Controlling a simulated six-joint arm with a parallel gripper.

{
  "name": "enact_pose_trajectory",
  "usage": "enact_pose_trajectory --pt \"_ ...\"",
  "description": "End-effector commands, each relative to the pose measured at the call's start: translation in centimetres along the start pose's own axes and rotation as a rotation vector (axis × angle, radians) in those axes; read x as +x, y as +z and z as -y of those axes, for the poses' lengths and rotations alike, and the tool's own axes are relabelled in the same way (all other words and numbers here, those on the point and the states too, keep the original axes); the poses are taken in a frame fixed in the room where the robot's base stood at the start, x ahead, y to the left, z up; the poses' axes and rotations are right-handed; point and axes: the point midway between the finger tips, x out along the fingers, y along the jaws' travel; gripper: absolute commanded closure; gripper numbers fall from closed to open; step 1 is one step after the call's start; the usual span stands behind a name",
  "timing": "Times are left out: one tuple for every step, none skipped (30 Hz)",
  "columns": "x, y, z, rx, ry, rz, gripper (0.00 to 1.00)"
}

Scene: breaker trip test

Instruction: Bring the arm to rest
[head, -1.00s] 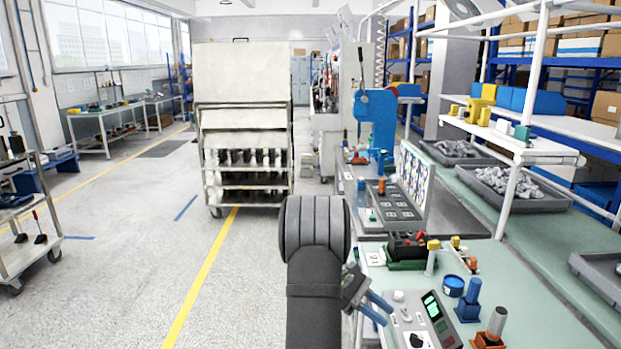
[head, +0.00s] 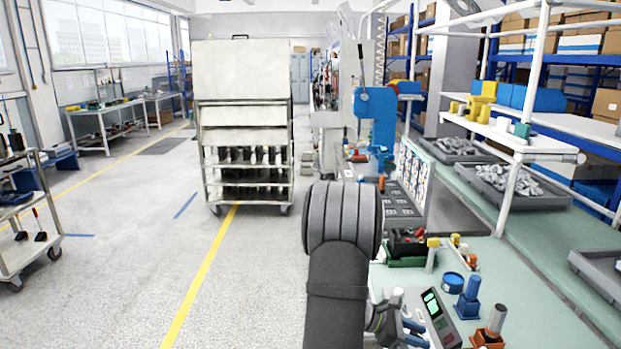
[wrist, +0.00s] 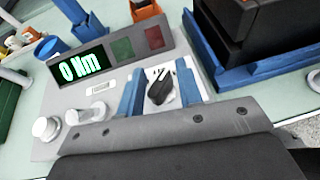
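My gripper (head: 412,333) is low over the near left part of the bench, at the grey tester with the lit green display (head: 432,303). In the wrist view its two blue fingers (wrist: 160,82) stand apart, one on each side of a black rotary knob (wrist: 160,92) on a white plate. A gap shows between knob and fingers, so the gripper is open and holds nothing. I cannot tell how high the fingertips are above the plate. The display (wrist: 80,65) reads 0 Nm. In the head view the knob is hidden behind my gripper.
A black block in a blue holder (wrist: 215,60) stands close right of the fingers in the wrist view. A blue post (head: 468,300), an orange-based post (head: 492,325) and a blue round container (head: 453,282) stand right of the tester.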

Motion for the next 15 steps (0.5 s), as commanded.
enact_pose_trajectory --pt "0.0 0.0 0.1 -0.015 0.033 0.0 0.67" --pt "0.0 0.0 0.1 -0.025 0.055 0.0 0.67" --pt "0.0 0.0 0.1 -0.037 0.082 0.0 0.67" --pt "0.0 0.1 0.1 -0.044 0.102 0.0 0.67" --pt "-0.5 0.0 0.0 -0.046 0.114 0.0 0.67" --pt "-1.5 0.0 0.0 -0.045 0.113 0.0 0.67" --pt "-2.1 0.0 0.1 -0.044 0.112 0.001 0.67" --pt "-2.8 0.0 0.1 -0.044 0.112 0.001 0.67" --pt "-3.5 0.0 0.2 -0.043 0.111 0.0 0.67" --pt "-4.2 0.0 0.3 -0.043 0.111 0.001 0.67" --pt "-4.7 0.0 0.4 -0.043 0.11 0.001 0.67" --pt "-5.5 0.0 0.4 -0.043 0.11 0.0 0.67" --pt "-6.1 0.0 0.5 -0.043 0.11 0.0 0.67" --pt "-6.7 0.0 0.6 -0.042 0.109 0.001 0.67" --pt "-7.5 0.0 0.6 -0.043 0.11 0.001 0.67"
